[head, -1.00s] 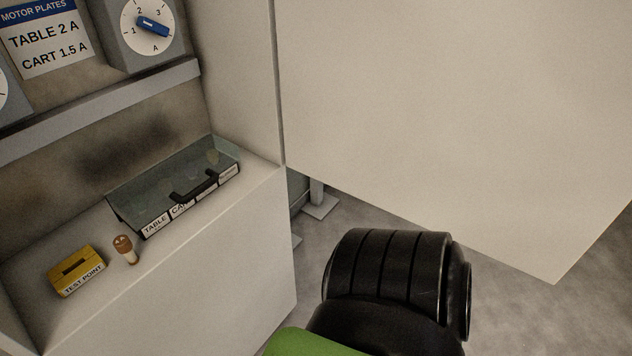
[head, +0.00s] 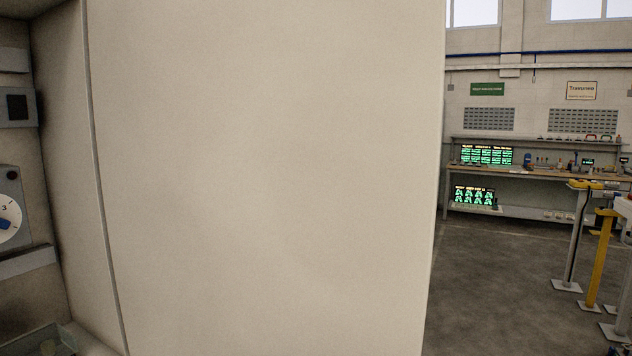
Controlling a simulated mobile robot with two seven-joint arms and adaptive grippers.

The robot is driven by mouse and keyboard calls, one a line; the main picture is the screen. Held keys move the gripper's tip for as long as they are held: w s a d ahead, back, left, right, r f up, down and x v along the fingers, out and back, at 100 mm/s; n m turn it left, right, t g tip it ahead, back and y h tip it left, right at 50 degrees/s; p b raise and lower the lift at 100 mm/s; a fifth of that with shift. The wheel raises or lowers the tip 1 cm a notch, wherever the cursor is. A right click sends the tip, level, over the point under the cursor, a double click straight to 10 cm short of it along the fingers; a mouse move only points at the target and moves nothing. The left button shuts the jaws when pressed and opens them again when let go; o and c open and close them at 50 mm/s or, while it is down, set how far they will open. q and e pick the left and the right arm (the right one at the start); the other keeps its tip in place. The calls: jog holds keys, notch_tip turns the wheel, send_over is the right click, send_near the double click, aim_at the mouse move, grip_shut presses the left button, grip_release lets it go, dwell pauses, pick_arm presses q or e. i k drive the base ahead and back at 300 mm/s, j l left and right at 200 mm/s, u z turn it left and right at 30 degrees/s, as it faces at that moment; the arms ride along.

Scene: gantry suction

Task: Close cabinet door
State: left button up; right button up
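The cabinet door (head: 265,180) is a large plain cream panel that fills the middle of the head view. It stands open, with its hinge seam along its left side and its free edge at the right. The cabinet interior (head: 50,215) shows as a narrow strip at the far left. In it are a dial with a blue knob (head: 8,224), a grey ledge (head: 28,262) and part of a clear-covered tray (head: 45,342) at the bottom. Neither of my grippers is in view.
A workbench (head: 540,172) with green-lit displays (head: 487,155) stands along the far wall at the right. Yellow and grey posts (head: 600,260) stand at the right edge. Grey floor (head: 490,290) lies open between the door and the posts.

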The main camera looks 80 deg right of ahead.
aim_at(270, 169)
jog(key=k+l, duration=0.15)
jog(key=l, duration=0.2)
jog(key=k+l, duration=0.1)
jog(key=l, duration=0.25)
jog(key=k+l, duration=0.15)
jog(key=l, duration=0.2)
jog(key=k+l, duration=0.15)
jog(key=l, duration=0.2)
jog(key=k+l, duration=0.1)
jog(key=l, duration=0.25)
jog(key=k+l, duration=0.15)
jog(key=l, duration=0.2)
jog(key=i+l, duration=0.1)
jog(key=l, duration=0.25)
jog(key=i+l, duration=0.1)
jog(key=l, duration=0.25)
